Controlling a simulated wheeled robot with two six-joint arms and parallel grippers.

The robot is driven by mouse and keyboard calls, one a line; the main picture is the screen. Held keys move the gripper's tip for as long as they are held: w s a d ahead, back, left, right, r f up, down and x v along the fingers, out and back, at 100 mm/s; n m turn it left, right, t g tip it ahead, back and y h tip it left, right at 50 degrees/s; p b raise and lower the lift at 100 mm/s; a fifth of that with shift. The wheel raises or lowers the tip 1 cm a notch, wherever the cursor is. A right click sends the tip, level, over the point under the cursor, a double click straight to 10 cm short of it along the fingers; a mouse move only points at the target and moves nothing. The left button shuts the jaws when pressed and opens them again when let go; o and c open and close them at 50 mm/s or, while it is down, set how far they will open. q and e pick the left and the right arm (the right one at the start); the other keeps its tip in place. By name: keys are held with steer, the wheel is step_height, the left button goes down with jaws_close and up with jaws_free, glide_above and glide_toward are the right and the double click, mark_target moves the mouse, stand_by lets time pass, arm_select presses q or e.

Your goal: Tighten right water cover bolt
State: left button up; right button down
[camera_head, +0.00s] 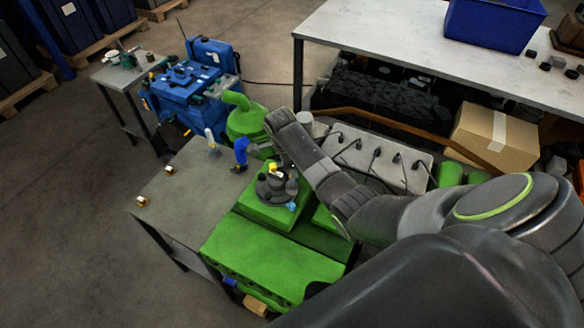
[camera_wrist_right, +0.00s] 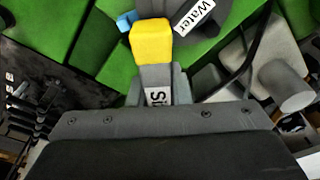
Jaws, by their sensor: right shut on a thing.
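The dark grey round water cover (camera_head: 272,188) sits on the green engine block. In the right wrist view the cover (camera_wrist_right: 205,22) carries a label reading "Water". My right gripper (camera_head: 280,158) is over the cover's far edge and is shut on a small yellow piece (camera_head: 274,167). The yellow piece (camera_wrist_right: 152,42) shows large in the wrist view, above a grey part with a partly hidden label. I cannot tell whether it is the bolt itself. A light blue piece (camera_head: 291,207) sits at the cover's near right edge. My left gripper is out of view.
A blue tool (camera_head: 241,152) stands at the bench's edge. Brass fittings (camera_head: 142,201) lie on the grey bench (camera_head: 170,220). A green rounded part (camera_head: 245,122) is behind. A light grey cover with black levers (camera_head: 375,160) lies at the right. The bench's left side is mostly clear.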

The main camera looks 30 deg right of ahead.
steer(key=m, duration=0.6)
steer(key=shift+g+y, duration=0.3)
steer(key=shift+g, duration=0.1)
